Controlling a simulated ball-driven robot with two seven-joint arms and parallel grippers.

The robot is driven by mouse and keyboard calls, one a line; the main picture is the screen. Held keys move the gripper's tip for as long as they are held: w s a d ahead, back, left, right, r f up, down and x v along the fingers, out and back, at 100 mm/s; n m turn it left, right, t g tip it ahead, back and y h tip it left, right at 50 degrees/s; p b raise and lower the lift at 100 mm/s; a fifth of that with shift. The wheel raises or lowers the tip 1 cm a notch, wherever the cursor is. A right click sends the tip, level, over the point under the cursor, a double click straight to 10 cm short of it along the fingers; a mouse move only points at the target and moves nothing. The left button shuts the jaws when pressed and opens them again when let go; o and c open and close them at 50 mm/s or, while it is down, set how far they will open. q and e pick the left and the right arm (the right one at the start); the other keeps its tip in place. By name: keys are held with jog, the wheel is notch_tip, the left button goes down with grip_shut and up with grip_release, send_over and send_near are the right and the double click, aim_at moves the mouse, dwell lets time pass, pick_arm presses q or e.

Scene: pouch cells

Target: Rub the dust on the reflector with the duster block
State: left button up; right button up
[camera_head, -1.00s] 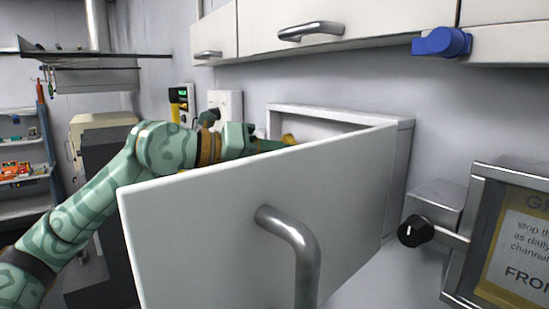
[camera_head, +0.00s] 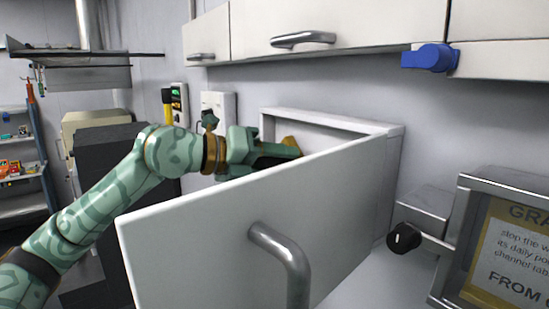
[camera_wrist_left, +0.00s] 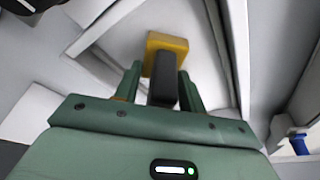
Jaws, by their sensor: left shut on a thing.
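My left gripper (camera_head: 277,154) reaches over the white door panel to the mouth of the shallow white wall box, with the panel's top edge hiding part of it. In the left wrist view, my left gripper (camera_wrist_left: 160,82) is shut on the dark handle of the duster block (camera_wrist_left: 165,42), whose yellow head points away from me. In the head view only a small ochre part of the duster block (camera_head: 291,144) shows beyond the fingers. I cannot make out the reflector or any dust. My right gripper is not in view.
The open white door (camera_head: 190,235) with a metal handle stands in front of the wall box (camera_head: 395,150). A black knob (camera_head: 403,238) and a framed sign (camera_head: 515,255) are at the right. Wall cupboards (camera_head: 350,25) hang above, with a blue fitting (camera_head: 430,57).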

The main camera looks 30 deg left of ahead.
pick_arm(q)
jog(key=shift+s+d, duration=1.4)
jog(key=shift+d, duration=2.1)
jog(key=a, duration=0.1)
jog(key=w+a+b, duration=0.1)
jog(key=a, duration=0.1)
jog(key=w+a+b, duration=0.1)
jog(key=a, duration=0.1)
jog(key=shift+w+a, duration=0.25)
jog(key=shift+a, duration=0.3)
jog(key=shift+w+a, duration=0.2)
jog(key=shift+a, duration=0.3)
jog(key=shift+d, duration=0.1)
